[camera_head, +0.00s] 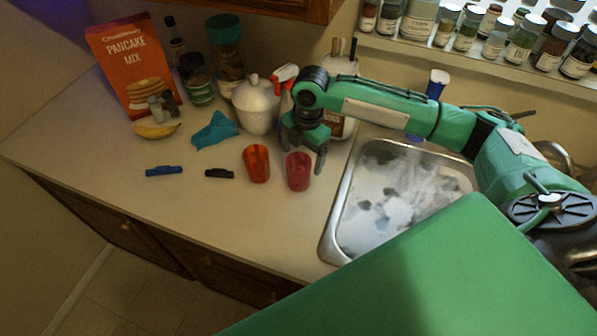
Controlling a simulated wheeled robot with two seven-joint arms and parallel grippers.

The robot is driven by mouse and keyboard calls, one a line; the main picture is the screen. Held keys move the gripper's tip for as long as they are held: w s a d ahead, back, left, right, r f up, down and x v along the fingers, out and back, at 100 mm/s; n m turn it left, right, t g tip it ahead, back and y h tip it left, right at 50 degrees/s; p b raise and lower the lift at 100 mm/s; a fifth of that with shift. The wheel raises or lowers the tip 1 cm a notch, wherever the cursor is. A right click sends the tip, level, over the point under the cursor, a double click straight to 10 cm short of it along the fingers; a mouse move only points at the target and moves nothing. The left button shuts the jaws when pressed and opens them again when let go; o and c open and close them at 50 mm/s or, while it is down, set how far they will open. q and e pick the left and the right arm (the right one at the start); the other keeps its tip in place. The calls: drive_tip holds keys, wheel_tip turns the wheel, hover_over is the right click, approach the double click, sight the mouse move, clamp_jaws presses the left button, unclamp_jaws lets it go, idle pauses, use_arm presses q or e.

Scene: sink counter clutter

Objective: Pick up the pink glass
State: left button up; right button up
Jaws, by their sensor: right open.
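The pink glass (298,172) stands upright on the counter, just left of the sink. An orange-red glass (257,164) stands close on its left. My right gripper (302,156) hangs from the green arm that reaches in from the right. It points down just above and behind the pink glass. Its fingers are apart, one to the left of the glass's rim and one to the right, and nothing is held. I cannot tell whether a finger touches the glass. My left gripper does not show.
The sink (343,222) with suds is to the right. A white lidded jar (257,104) and a spray bottle (284,76) stand behind. A blue cloth (215,130), a banana (157,130), a blue marker (164,171) and a black marker (219,173) lie left. The front counter is clear.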

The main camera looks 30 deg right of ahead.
sight(298, 169)
drive_tip(key=shift+w+a+f, duration=0.1)
drive_tip(key=shift+w+f, duration=0.05)
drive_tip(key=shift+f, duration=0.35)
drive_tip(key=shift+w+f, duration=0.1)
drive_tip(key=shift+f, duration=0.15)
drive_tip(key=shift+a+f+p, duration=0.2)
drive_tip(key=shift+f+p, duration=0.55)
drive_tip(key=shift+p, duration=0.1)
wheel_tip(298, 169, down, 2)
drive_tip(key=shift+a+f+p, duration=0.15)
drive_tip(key=shift+f+p, duration=0.1)
drive_tip(key=shift+p, duration=0.2)
drive_tip(key=shift+f, duration=0.5)
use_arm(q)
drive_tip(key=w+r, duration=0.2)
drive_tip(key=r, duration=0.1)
use_arm(e)
drive_tip(key=shift+w, duration=0.1)
drive_tip(key=c, duration=1.2)
